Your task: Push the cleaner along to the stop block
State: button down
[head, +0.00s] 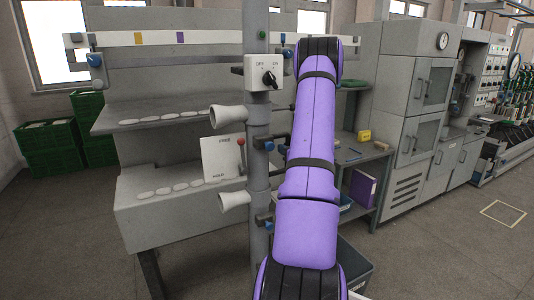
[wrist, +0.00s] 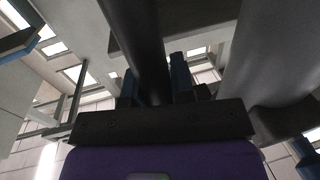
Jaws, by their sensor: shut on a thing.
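The cleaner appears to be the grey upright tube (head: 257,165) with bell-mouthed nozzles and an OFF/ON switch box, in front of the winder. In the wrist view, a wide grey tube (wrist: 280,45) rises close on the right. My gripper (wrist: 155,88) points upward there, its blue fingers shut on a dark bar between them. In the head view my purple arm hides the gripper and the gripped part. A blue piece (head: 94,60) sits by the left end of the rail; I cannot tell whether it is the stop block.
The pale rail (head: 215,37) with yellow and purple marks runs across the winder's top. A FREE/HOLD plate (head: 222,158) with a red-knobbed lever is beside the tube. Green crates (head: 55,145) stand far left, grey cabinets (head: 418,90) at right. Open floor lies at lower right.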

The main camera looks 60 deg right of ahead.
jog(key=s+d, duration=0.7)
jog(key=d, duration=0.5)
jog(key=shift+s+d, duration=0.35)
jog(key=shift+s, duration=0.05)
jog(key=c, duration=1)
grip_release()
jog(key=shift+o, duration=0.2)
jog(key=shift+s, duration=0.1)
jog(key=v, duration=1)
jog(key=shift+s, duration=0.3)
jog(key=shift+a, duration=0.15)
